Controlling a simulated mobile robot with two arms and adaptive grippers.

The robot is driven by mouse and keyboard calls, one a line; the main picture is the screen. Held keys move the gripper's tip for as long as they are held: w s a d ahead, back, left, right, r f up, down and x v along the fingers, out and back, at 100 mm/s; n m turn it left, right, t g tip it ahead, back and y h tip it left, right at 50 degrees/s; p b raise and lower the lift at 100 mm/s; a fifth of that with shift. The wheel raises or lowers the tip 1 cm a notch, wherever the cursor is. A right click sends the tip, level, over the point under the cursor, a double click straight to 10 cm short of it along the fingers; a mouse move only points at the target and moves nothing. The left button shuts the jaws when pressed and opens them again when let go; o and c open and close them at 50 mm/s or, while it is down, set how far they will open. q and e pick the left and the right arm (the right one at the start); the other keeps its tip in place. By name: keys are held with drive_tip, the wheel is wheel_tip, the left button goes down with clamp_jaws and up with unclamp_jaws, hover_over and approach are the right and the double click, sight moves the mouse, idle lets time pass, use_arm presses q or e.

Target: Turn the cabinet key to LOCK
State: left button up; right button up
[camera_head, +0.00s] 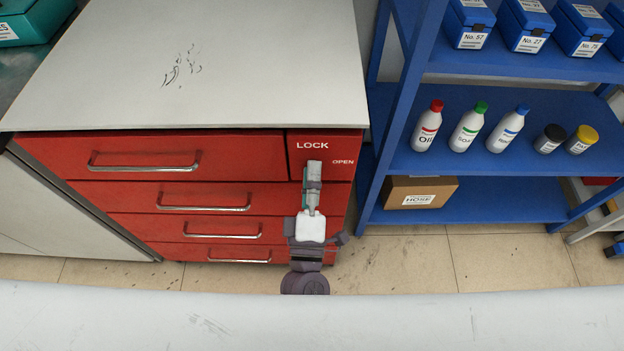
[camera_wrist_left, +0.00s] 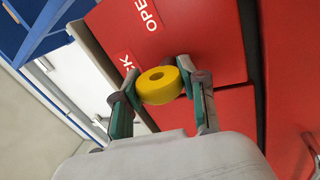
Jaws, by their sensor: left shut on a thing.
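The red cabinet (camera_head: 250,143) has a panel at its upper right with the white words LOCK (camera_head: 312,146) and OPEN (camera_head: 343,162). My left gripper (camera_head: 313,172) is at this panel, just below LOCK and to the lower left of OPEN. In the left wrist view a round yellow key head (camera_wrist_left: 160,85) with a hole sits between the two fingers, and the gripper is shut on it. In the head view the gripper hides the key. Which word the key points to cannot be told. My right gripper is not in view.
Drawer handles (camera_head: 145,166) stick out to the left of the gripper. A blue shelf rack (camera_head: 480,180) with bottles, jars and boxes stands at the right. Tiled floor (camera_head: 430,260) shows in front of the rack.

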use_arm(q)
drive_tip(key=shift+f+n+y+b, duration=0.1)
drive_tip(key=shift+n+y+b, duration=0.5)
drive_tip(key=shift+n, duration=0.8)
drive_tip(key=o, duration=1.2)
drive_tip(key=v, duration=1.2)
